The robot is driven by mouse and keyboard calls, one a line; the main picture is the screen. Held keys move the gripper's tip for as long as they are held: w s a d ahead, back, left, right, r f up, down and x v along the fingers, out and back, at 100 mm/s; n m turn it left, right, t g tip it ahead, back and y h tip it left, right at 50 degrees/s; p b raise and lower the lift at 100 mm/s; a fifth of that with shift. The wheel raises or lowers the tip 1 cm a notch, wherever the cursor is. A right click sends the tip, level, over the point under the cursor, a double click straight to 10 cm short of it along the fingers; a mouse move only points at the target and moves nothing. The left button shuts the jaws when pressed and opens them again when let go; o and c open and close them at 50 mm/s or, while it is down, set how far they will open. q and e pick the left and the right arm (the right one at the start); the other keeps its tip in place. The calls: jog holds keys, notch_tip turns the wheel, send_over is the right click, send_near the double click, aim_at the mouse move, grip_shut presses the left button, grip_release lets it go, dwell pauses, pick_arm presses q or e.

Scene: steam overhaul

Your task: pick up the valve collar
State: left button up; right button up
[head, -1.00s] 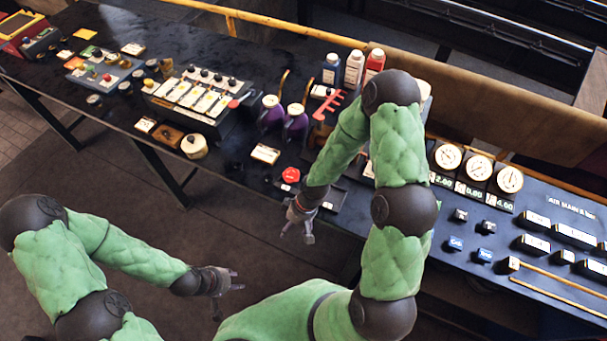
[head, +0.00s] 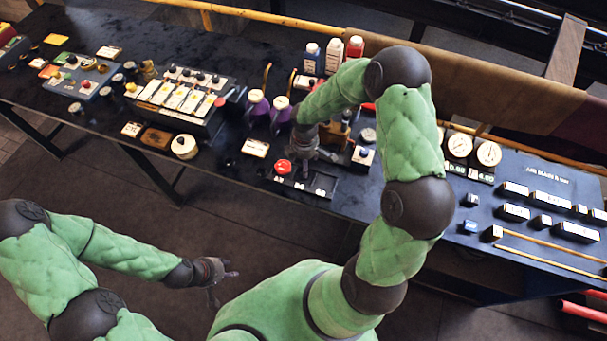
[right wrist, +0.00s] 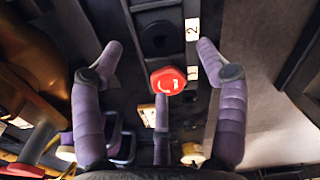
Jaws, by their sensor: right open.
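I cannot make out with certainty which piece is the valve collar. My right gripper (head: 304,165) hangs over the front of the bench, just beyond a red round button (head: 283,168) on a black strip.
Purple-bodied items with white caps (head: 256,97) stand left of my right gripper. Bottles (head: 334,55) stand behind it. A black switch box (head: 188,100) is further left, and a gauge panel (head: 555,175) is at right. The floor in front is clear.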

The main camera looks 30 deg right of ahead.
jog(key=shift+d+f, duration=0.2)
jog(key=shift+f, duration=3.2)
jog(key=c, duration=1.4)
